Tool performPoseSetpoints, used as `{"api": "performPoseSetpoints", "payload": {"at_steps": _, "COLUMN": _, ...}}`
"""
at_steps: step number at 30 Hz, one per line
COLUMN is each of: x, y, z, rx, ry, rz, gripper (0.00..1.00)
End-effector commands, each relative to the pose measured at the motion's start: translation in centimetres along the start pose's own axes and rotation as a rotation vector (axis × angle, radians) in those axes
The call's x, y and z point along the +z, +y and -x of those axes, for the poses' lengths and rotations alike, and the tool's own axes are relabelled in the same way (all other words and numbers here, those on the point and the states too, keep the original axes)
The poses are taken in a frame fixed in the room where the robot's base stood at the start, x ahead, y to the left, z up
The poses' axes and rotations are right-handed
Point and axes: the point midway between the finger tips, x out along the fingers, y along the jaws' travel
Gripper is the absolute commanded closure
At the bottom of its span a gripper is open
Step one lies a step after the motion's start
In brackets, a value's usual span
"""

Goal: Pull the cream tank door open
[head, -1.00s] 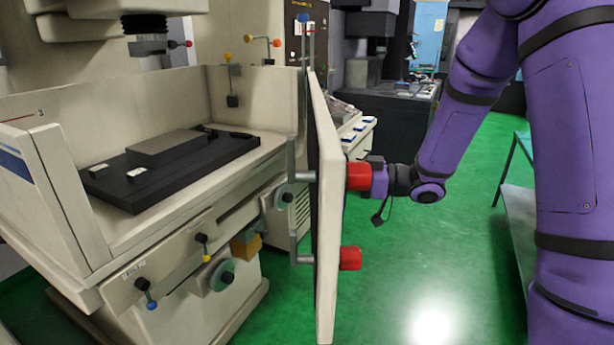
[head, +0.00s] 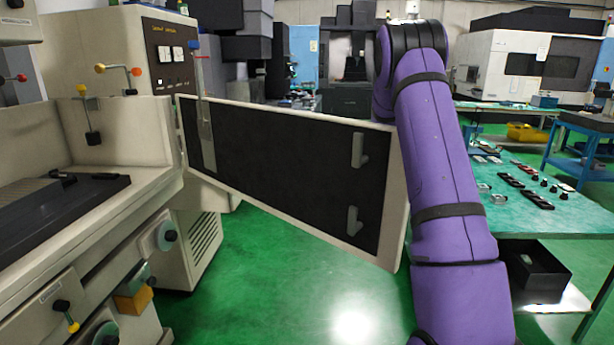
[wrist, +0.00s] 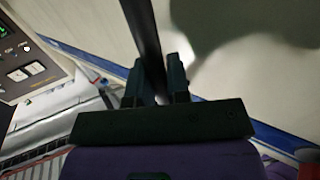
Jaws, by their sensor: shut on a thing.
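The cream tank door (head: 398,205) stands swung well out from the tank (head: 140,130), hinged at its left edge. Its dark inner panel (head: 275,160) faces the head camera, with two grey latch levers (head: 357,150) near the free edge. My purple arm passes beyond that edge, so the door and arm hide my gripper in the head view. In the wrist view my gripper (wrist: 160,86) is shut on a dark bar-like handle (wrist: 143,25) in front of the cream outer face with a blue stripe (wrist: 205,55).
The machine's control cabinet (head: 160,60) stands behind the hinge side. A green-topped bench (head: 550,205) with small parts is at right, with a black box (head: 537,270) below its top. The green floor (head: 290,290) below the door is clear.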

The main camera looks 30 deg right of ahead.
Motion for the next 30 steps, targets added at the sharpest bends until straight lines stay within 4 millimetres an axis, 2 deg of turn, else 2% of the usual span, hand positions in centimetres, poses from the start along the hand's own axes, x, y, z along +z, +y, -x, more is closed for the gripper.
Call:
{"api": "performPoseSetpoints", "payload": {"at_steps": 6, "x": 0.08, "y": 0.91, "z": 1.09, "rx": 0.001, "ry": -0.001, "rz": -0.003, "gripper": 1.00}}
{"api": "performPoseSetpoints", "payload": {"at_steps": 17, "x": 0.04, "y": 1.00, "z": 1.15, "rx": 0.001, "ry": -0.001, "rz": -0.003, "gripper": 1.00}}
{"api": "performPoseSetpoints", "payload": {"at_steps": 18, "x": 0.04, "y": 1.00, "z": 1.15, "rx": 0.001, "ry": -0.001, "rz": -0.003, "gripper": 0.79}}
{"api": "performPoseSetpoints", "payload": {"at_steps": 21, "x": 0.03, "y": 1.00, "z": 1.14, "rx": 0.001, "ry": -0.001, "rz": -0.002, "gripper": 0.58}}
{"api": "performPoseSetpoints", "payload": {"at_steps": 30, "x": 0.02, "y": 1.01, "z": 1.27, "rx": 0.001, "ry": 0.000, "rz": -0.001, "gripper": 0.58}}
